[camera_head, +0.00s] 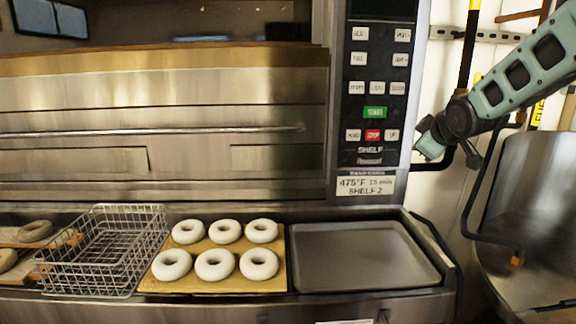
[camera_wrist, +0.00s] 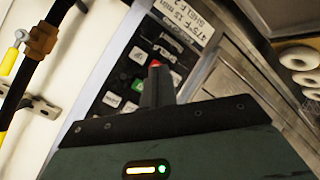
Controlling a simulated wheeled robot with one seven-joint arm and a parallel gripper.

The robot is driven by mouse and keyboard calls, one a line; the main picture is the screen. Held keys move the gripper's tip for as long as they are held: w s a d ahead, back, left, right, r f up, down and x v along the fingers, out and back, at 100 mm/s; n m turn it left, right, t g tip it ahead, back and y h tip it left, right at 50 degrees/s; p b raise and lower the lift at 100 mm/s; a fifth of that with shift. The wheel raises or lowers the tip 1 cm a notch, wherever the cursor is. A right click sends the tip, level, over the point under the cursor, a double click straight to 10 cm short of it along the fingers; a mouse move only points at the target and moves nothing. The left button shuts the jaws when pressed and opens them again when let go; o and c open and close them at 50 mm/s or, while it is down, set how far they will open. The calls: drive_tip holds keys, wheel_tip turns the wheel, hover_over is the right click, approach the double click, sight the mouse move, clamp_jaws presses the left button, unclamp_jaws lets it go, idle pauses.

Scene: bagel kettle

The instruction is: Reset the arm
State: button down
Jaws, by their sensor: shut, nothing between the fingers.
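My arm reaches in from the right in the head view. My gripper (camera_head: 428,141) is at the right edge of the oven's control panel (camera_head: 376,95), apart from any food or tray. In the wrist view my gripper (camera_wrist: 156,68) is shut, with its fingers together and empty. The tilted control panel (camera_wrist: 128,85) lies beyond the fingertips, and the fingers cover part of its buttons. I cannot tell how far the tips are from the panel.
Several pale bagels (camera_head: 215,264) sit on a tan board (camera_head: 160,285). A wire basket (camera_head: 100,250) is at left and an empty grey tray (camera_head: 362,256) at right. A metal vessel (camera_head: 530,210) stands at far right, near hanging dark-handled tools (camera_head: 468,50).

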drive_tip(key=s+a+f+m+g+y, duration=0.1)
drive_tip(key=s+a+f+g, duration=0.3)
drive_tip(key=s+a, duration=0.45)
drive_tip(key=s+a+f+g+y, duration=0.2)
drive_tip(key=s+a+f, duration=0.4)
drive_tip(key=s, duration=0.4)
drive_tip(key=s+a+f+g+h, duration=0.1)
drive_tip(key=s+a+f+g, duration=0.1)
drive_tip(key=s, duration=1)
drive_tip(key=s+a+f+g, duration=0.2)
drive_tip(key=s+f+g, duration=0.1)
drive_tip(key=s, duration=1)
drive_tip(key=shift+f+m+g+h, duration=0.35)
drive_tip(key=shift+m+g+h, duration=0.05)
drive_tip(key=shift+g, duration=0.1)
drive_tip(key=shift+s, duration=0.1)
